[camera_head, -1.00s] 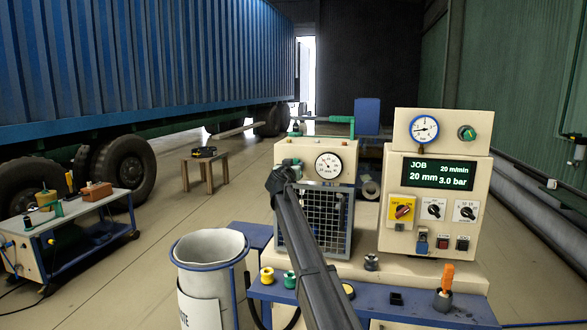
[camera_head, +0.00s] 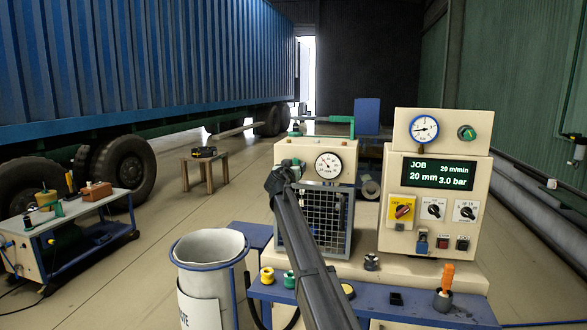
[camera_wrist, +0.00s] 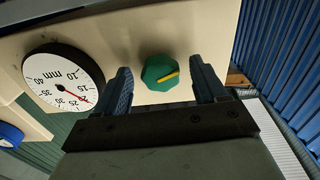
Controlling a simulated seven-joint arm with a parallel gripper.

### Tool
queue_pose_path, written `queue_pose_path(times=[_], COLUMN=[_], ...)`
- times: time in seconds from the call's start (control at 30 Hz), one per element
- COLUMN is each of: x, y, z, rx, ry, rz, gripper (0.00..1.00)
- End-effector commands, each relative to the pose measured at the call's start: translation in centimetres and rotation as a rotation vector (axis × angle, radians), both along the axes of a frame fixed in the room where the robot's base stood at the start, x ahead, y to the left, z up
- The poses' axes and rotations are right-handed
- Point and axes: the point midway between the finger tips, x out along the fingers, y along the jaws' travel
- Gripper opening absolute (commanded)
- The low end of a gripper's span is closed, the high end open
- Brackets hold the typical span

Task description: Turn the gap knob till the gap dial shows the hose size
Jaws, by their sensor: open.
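The gap dial (camera_wrist: 65,82) is a round white mm dial with a black rim, upside down in the wrist view. Its red needle points between about 15 and 25; the exact value is hard to read. In the head view it is the dial (camera_head: 328,165) above the mesh guard. The green gap knob (camera_wrist: 157,73) with a yellow mark sits beside it. My gripper (camera_wrist: 160,68) is open, one finger on each side of the knob; contact is not visible. The job screen (camera_head: 440,173) reads 20 mm, 20 m/min, 3.0 bar.
The control panel (camera_head: 388,235) carries a blue-rimmed pressure gauge (camera_head: 423,129), another green knob (camera_head: 467,132) and several switches. A waste bin (camera_head: 208,250) stands left of my arm. A tool cart (camera_head: 80,225) is further left.

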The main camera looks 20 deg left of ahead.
Motion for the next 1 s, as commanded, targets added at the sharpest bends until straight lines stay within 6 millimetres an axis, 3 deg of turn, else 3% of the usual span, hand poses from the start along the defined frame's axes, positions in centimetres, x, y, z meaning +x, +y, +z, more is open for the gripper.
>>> queue_pose_path(times=[0.27, 0.63, 0.8, 1.0], x=[-4.1, -11.2, -12.8, -13.0], y=[-0.2, -0.2, -0.1, 0.0], z=[-0.1, 0.0, 0.0, 0.0], rx=[0.0, 0.0, 0.0, 0.0], ry=[-0.001, -0.001, -0.001, 0.0], rz=[0.001, 0.001, 0.0, 0.0], gripper=[0.71, 0.71, 0.71, 0.71])
